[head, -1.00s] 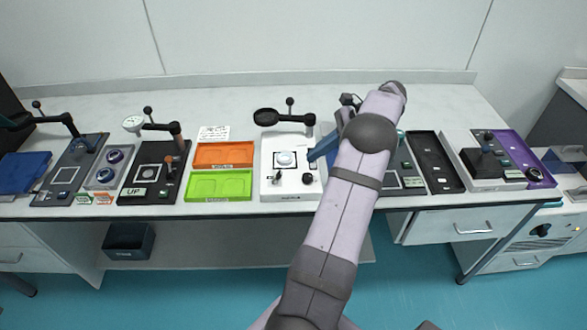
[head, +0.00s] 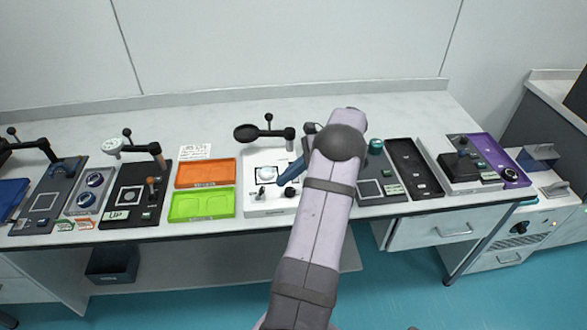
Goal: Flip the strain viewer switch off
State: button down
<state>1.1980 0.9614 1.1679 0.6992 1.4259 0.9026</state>
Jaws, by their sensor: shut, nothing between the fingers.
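The strain viewer appears to be the white unit (head: 256,206) at the middle of the bench, with a pale round plate and a black disc on a swing arm above it. Its small toggle switch (head: 262,191) stands at the front left of its top, too small to tell its position. A black knob (head: 290,192) is at the front right. My gripper (head: 279,185) has blue fingers, shut and empty. Their tips are over the unit's top, between the switch and the knob, just right of the switch. I cannot tell whether they touch anything. My arm hides the unit's right side.
Orange (head: 205,173) and green (head: 201,205) trays lie left of the unit. Further left is a black instrument (head: 118,206) with its own arm. On the right are a dark panel (head: 370,190), a black tray (head: 415,168) and a purple tray (head: 497,152).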

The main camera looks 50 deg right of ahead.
aim_at(261, 189)
jog(key=shift+p+x, duration=0.5)
jog(key=shift+x, duration=1.75)
jog(key=shift+a+r+p, duration=0.1)
jog(key=shift+r+p, duration=0.15)
jog(key=shift+p, duration=0.15)
jog(key=shift+w+a+r+g+h+p, duration=0.1)
jog(key=shift+w+r+g+h+p, duration=0.1)
jog(key=shift+g+h+p, duration=0.3)
jog(key=r+g+h+p, duration=0.1)
jog(key=p, duration=0.1)
jog(key=w+a+g+h+p, duration=0.1)
jog(key=p, duration=0.1)
jog(key=shift+a+r, duration=0.1)
jog(key=shift+r, duration=0.25)
jog(key=g+h+p, duration=0.1)
jog(key=w+a+p, duration=0.1)
jog(key=shift+w+r+g+h+p, duration=0.1)
jog(key=shift+r+g+h+p, duration=0.1)
jog(key=shift+g+h+p, duration=0.15)
jog(key=shift+w+a+g+h, duration=0.4)
jog(key=shift+g+h, duration=0.25)
jog(key=shift+s+d+f, duration=0.1)
jog(key=shift+f, duration=0.05)
jog(key=shift+s, duration=0.1)
jog(key=shift+d, duration=0.1)
